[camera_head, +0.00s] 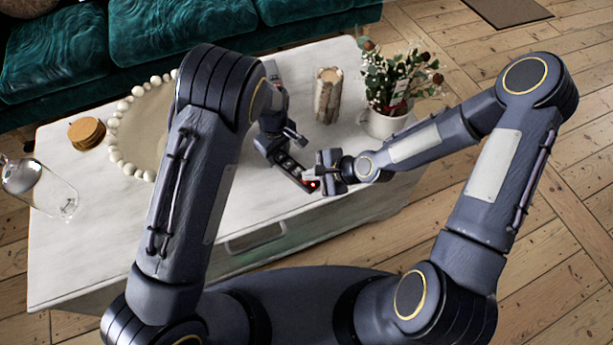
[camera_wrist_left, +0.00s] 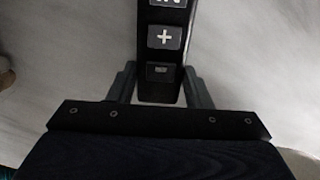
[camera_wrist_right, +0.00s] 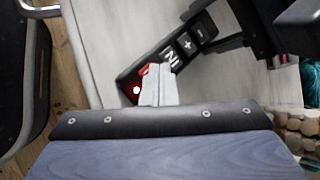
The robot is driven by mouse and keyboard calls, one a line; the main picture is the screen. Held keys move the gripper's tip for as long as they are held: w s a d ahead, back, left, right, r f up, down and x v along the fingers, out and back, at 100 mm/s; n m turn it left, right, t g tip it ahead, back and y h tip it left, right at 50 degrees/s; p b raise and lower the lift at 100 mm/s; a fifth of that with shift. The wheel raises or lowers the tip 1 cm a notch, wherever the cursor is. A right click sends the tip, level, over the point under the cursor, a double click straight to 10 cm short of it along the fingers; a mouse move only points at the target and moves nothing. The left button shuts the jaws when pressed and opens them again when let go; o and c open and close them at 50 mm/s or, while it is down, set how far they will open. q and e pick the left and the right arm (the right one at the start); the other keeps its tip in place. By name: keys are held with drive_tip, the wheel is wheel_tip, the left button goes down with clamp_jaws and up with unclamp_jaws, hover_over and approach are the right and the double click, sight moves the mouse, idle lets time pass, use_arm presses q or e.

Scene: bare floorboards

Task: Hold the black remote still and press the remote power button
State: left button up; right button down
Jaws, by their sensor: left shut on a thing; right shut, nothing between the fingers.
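The black remote (camera_head: 292,170) is held above the white table, near its front edge. My left gripper (camera_head: 273,146) is shut on its far end; the left wrist view shows the remote (camera_wrist_left: 163,58) between the fingers (camera_wrist_left: 160,88), with a plus button facing up. In the right wrist view the remote (camera_wrist_right: 185,47) lies diagonally, with a red button end at lower left. My right gripper (camera_head: 318,180) is shut and empty, its closed fingertips (camera_wrist_right: 157,70) at the red end, next to a red glow with a white spot. The fingertips partly cover the red button; exact contact is hard to tell.
The white table (camera_head: 100,235) also bears a candle-like wooden holder (camera_head: 327,95), a potted plant (camera_head: 385,122) close to my right forearm, brown coasters (camera_head: 86,133), a beaded tray (camera_head: 113,150) and a glass cloche (camera_head: 50,190). A green sofa (camera_head: 180,35) stands behind.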

drive_tip(key=shift+r, duration=0.85)
drive_tip(key=shift+r, duration=2.5)
use_arm(q)
drive_tip(key=o, duration=1.1)
wheel_tip(320, 180, up, 12)
